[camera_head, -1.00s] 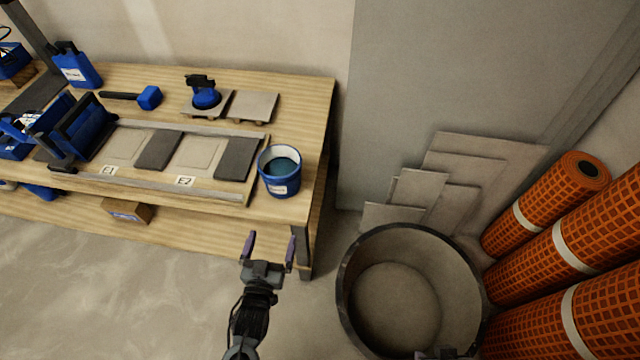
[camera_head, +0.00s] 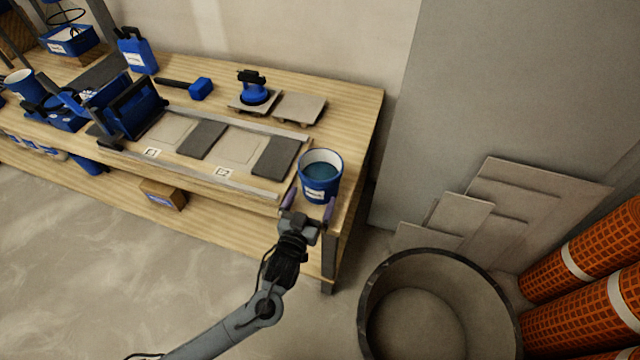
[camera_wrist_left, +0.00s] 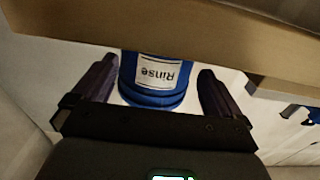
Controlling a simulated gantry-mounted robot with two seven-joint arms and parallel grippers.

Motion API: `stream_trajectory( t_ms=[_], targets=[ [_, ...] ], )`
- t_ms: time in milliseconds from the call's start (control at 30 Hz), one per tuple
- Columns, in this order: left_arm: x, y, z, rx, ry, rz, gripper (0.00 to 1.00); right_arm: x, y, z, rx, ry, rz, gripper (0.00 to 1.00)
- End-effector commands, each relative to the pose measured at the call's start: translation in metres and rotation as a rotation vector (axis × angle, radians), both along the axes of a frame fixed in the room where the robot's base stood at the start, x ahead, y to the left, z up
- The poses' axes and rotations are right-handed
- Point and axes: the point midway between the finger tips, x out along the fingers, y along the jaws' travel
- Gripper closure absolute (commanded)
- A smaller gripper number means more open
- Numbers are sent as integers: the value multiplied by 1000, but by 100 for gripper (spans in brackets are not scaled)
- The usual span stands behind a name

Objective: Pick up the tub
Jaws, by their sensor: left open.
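The tub is a blue bucket (camera_head: 319,178) with a white inner rim and bluish contents, upright near the right end of the workbench. In the left wrist view, the tub (camera_wrist_left: 153,82) shows a white label reading "Rinse", upside down in that picture. My left gripper (camera_head: 309,205) is open at the tub's near side. Its two purple-grey fingers appear to either side of the tub in both views; I see no clear contact. The wrist view shows a gap at each finger. The tub's far side is hidden. My right gripper is not in view.
The workbench (camera_head: 352,110) carries a tile frame with dark and light tiles left of the tub. A blue suction lifter (camera_head: 253,90) and a mallet (camera_head: 200,89) lie behind. A large round bin (camera_head: 372,300) stands on the floor at right, near leaning tiles (camera_head: 520,200).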

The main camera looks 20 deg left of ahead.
Motion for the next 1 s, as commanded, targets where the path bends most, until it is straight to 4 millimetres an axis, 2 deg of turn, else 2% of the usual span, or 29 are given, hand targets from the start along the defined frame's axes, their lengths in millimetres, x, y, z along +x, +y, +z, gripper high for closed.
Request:
stream_trajectory(
  t_ms=[33, 133, 433, 867, 1000],
  targets=[
    [7, 0, -3, 1, -1, 0, 0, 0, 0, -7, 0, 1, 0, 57],
    [14, 0, -2, 1, 0, -1, 0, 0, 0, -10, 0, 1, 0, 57],
    [17, 0, 0, 0, 2, -1, 0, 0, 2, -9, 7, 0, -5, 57],
    [17, 0, 0, 0, 2, -1, 66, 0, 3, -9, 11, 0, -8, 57],
    [17, 0, 2, -1, -3, -1, 67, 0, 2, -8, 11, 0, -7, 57]
  ],
)
